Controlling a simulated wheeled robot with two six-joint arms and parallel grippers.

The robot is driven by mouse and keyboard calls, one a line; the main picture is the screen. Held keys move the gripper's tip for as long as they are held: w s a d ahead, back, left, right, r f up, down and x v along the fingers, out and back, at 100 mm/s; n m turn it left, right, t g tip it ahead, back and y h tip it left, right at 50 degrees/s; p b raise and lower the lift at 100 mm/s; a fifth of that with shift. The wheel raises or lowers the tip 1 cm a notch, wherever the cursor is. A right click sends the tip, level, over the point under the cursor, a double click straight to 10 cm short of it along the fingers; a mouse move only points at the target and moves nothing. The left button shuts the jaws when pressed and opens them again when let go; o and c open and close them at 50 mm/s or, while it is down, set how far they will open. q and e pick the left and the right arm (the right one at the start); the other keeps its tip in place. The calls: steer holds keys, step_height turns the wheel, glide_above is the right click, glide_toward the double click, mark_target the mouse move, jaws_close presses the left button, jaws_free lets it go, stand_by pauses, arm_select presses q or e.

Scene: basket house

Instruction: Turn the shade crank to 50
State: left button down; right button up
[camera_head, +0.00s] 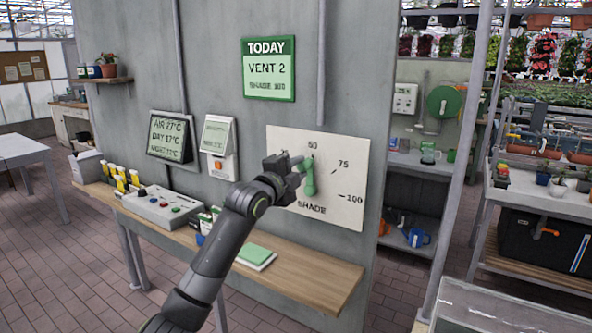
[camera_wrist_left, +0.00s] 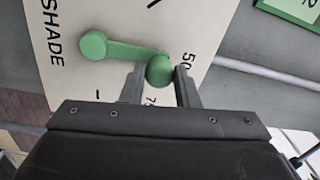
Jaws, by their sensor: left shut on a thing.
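The green shade crank (camera_head: 309,180) is mounted on a white dial panel (camera_head: 350,216) marked 50, 75, 100 and SHADE. My left gripper (camera_head: 299,163) reaches it from the left, at the crank's upper end. In the left wrist view, the crank's round hub (camera_wrist_left: 93,45) and its arm show plainly. The knob (camera_wrist_left: 160,70) sits between the two fingers of the left gripper (camera_wrist_left: 159,86), which is shut on it. The knob appears close to the 50 mark; its exact setting is hard to tell. My right gripper is not in view.
A wooden shelf (camera_head: 313,273) runs below the panel with a control box (camera_head: 160,206) and a green pad (camera_head: 256,255). A green TODAY sign (camera_head: 269,69) hangs above. A grey post (camera_head: 461,170) stands to the right.

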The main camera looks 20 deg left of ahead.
arm_select(q)
steer(key=shift+f, duration=0.1)
steer(key=c, duration=1.1)
jaws_free()
steer(key=shift+d, duration=0.1)
steer(key=shift+s, duration=0.15)
steer(key=s+a+b, duration=0.2)
steer(key=s+b, duration=0.2)
steer(key=s, duration=1.3)
steer(key=shift+a+f, duration=0.25)
steer(key=shift+f, duration=0.05)
